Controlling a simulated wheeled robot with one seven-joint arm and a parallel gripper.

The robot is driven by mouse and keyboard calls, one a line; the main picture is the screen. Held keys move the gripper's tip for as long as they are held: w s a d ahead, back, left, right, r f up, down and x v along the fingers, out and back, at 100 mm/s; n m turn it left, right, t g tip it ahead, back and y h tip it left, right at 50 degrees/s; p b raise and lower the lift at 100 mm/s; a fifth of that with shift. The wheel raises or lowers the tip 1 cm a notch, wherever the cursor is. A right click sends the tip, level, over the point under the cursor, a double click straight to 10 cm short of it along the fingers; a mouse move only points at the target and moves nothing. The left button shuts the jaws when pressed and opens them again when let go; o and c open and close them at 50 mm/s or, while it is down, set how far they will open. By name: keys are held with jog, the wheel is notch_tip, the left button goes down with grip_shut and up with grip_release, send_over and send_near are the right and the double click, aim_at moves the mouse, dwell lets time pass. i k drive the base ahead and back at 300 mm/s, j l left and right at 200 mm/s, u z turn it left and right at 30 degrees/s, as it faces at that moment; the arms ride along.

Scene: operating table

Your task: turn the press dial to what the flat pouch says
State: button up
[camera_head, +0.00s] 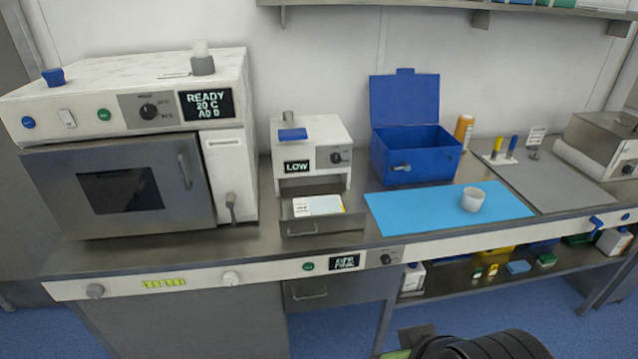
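The press (312,145) looks to be the small white machine on the steel counter, left of the blue box. Its display (297,167) reads LOW. Its dark dial (337,158) is on the front, right of the display; its pointer is too small to read. A flat white pouch or card (318,205) lies on the steel tray (322,225) at the press's front. Its print is too small to read, and a yellow patch shows at its right end. Dark parts, likely of my arm, show at the bottom edge; my gripper's fingers are not in view.
A large oven-like machine (120,185) stands left, its display (206,104) reading READY 20 C. An open blue box (415,155), a blue mat (400,212) with a white cup (473,199), and a grey mat (560,180) lie right. Knobs line the counter's front edge.

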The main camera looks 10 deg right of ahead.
aim_at(335, 158)
jog(key=i+j+z, duration=0.6)
jog(key=i+j, duration=0.15)
jog(key=j, duration=0.15)
